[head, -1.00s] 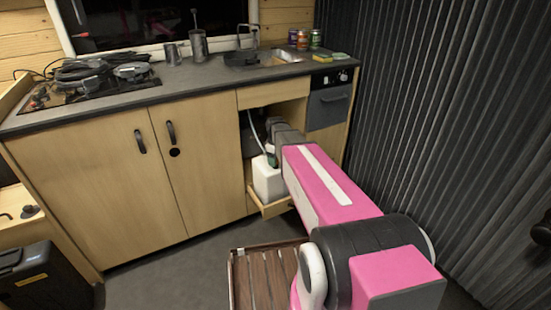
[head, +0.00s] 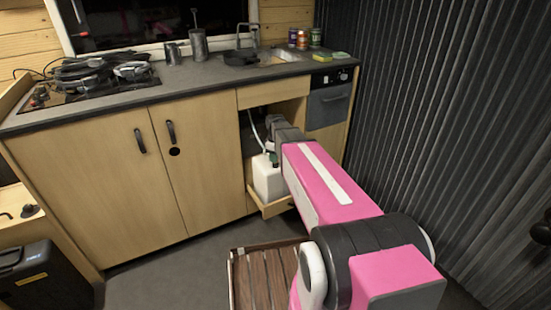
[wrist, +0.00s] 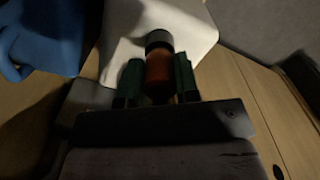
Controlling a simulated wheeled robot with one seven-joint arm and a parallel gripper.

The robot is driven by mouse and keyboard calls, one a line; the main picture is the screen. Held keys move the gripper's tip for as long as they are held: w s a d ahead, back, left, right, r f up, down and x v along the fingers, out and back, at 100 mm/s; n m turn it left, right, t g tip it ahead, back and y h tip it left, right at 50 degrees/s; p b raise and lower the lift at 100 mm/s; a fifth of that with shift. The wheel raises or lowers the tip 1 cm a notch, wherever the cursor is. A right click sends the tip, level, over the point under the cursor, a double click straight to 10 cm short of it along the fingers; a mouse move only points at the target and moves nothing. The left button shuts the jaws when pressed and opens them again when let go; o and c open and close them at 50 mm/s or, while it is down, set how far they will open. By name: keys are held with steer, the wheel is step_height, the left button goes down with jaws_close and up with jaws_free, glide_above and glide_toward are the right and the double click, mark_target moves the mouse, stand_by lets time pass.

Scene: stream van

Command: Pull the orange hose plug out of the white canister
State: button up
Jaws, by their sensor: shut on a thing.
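The white canister (head: 268,182) stands on a low pull-out wooden shelf in the open compartment under the sink. It also shows at the top of the wrist view (wrist: 190,22). The orange plug (wrist: 158,78) is between the two green fingers of my gripper (wrist: 158,76), which is shut on it. A dark round end of the plug or neck points at the canister's top. I cannot tell whether the plug is still seated. In the head view my arm hides the plug, and only a bit of green finger shows above the canister.
A pale hose (head: 254,128) hangs in the compartment behind the canister. A blue container (wrist: 45,35) is close by at the left of the wrist view. Cupboard doors (head: 120,180) are at the left, and a slatted wooden surface (head: 265,280) is in front.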

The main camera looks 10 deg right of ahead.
steer(key=shift+r, duration=1.25)
steer(key=shift+r, duration=1.4)
